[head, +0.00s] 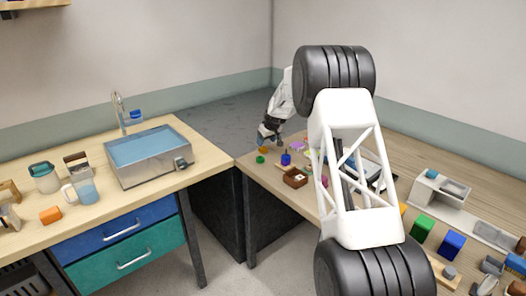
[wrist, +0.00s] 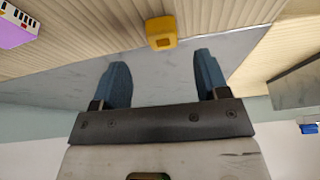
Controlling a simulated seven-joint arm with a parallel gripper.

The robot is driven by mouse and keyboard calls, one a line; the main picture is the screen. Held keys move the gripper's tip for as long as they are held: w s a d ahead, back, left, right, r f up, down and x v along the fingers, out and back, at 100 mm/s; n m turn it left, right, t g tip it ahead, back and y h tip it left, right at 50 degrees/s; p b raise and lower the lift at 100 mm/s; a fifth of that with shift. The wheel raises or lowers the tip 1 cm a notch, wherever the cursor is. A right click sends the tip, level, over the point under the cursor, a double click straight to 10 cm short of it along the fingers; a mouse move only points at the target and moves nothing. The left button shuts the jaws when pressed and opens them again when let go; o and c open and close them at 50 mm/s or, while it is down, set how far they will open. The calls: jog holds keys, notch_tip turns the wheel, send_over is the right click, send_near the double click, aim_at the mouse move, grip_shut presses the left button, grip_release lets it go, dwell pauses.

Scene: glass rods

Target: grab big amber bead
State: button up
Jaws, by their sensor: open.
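The big amber bead (wrist: 161,33) is a blocky yellow-orange piece with a darker recess on its face. In the wrist view it is near the top centre, by the wooden table's edge. My gripper (wrist: 160,68) is open and empty; its two blue fingers point toward the bead, which lies beyond the fingertips and roughly between their lines. In the head view my gripper (head: 268,138) is over the table's far left corner. A small amber spot (head: 262,149) just below it appears to be the bead. I cannot tell whether they touch there.
A green piece (head: 260,159), a blue piece (head: 286,159) and a purple piece (head: 297,145) lie near the bead. A brown open box (head: 295,178) stands in front of them. In the wrist view a purple thing (wrist: 14,33) is at the upper left.

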jog(key=shift+x, duration=2.5)
jog(key=shift+a, duration=0.1)
jog(key=shift+c, duration=0.5)
jog(key=c, duration=0.9)
jog(key=shift+r, duration=0.2)
jog(key=shift+r, duration=1.35)
jog(key=shift+s+r, duration=0.2)
jog(key=shift+s+d+r, duration=0.25)
jog(key=shift+s+d, duration=0.4)
jog(key=shift+s, duration=1.9)
jog(key=shift+s+d+r, duration=0.2)
jog(key=shift+s+d, duration=0.4)
jog(key=shift+s, duration=1.95)
jog(key=shift+s+d+r, duration=0.25)
jog(key=shift+s+d, duration=0.4)
jog(key=shift+s, duration=1.9)
